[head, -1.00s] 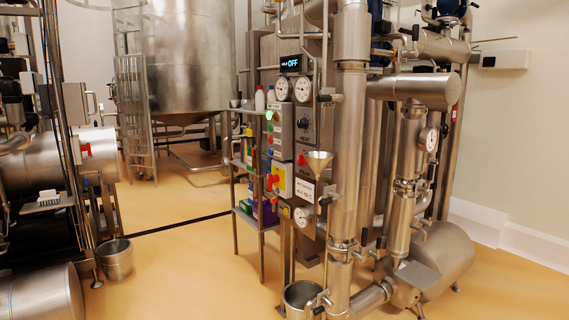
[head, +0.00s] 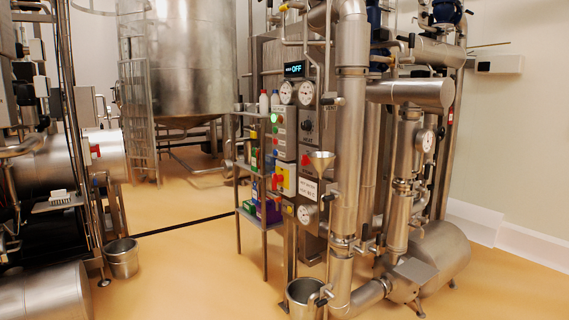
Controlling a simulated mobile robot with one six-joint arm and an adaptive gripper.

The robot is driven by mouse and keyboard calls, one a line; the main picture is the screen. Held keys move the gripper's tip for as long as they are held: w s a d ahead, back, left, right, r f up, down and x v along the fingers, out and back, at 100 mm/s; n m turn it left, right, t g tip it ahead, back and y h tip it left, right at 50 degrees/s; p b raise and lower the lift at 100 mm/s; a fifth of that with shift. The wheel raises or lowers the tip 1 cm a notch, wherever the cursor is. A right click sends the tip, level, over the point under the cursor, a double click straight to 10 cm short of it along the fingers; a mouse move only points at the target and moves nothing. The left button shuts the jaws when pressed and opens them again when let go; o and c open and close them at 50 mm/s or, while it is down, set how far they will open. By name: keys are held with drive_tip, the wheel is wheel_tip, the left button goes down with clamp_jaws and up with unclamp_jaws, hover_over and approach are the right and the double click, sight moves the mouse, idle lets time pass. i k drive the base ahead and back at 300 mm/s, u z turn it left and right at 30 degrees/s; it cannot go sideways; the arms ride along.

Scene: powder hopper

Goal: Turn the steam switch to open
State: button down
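The machine's control panel stands near the middle of the head view. A round dark knob (head: 308,125) sits on its steel face below two dial gauges (head: 296,92). A red knob (head: 305,160) sits lower on the same face. My gripper is not in view.
A display (head: 294,69) above the panel reads OFF. A funnel (head: 320,160) and a thick vertical pipe (head: 345,150) stand right of the panel. A shelf rack (head: 262,222) with bottles stands left of it. The orange floor (head: 190,275) is open in front, with a bucket (head: 122,258) at left.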

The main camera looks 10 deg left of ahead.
sight(305, 160)
drive_tip(key=u, duration=0.55)
drive_tip(key=i, duration=0.95)
drive_tip(key=z, duration=0.05)
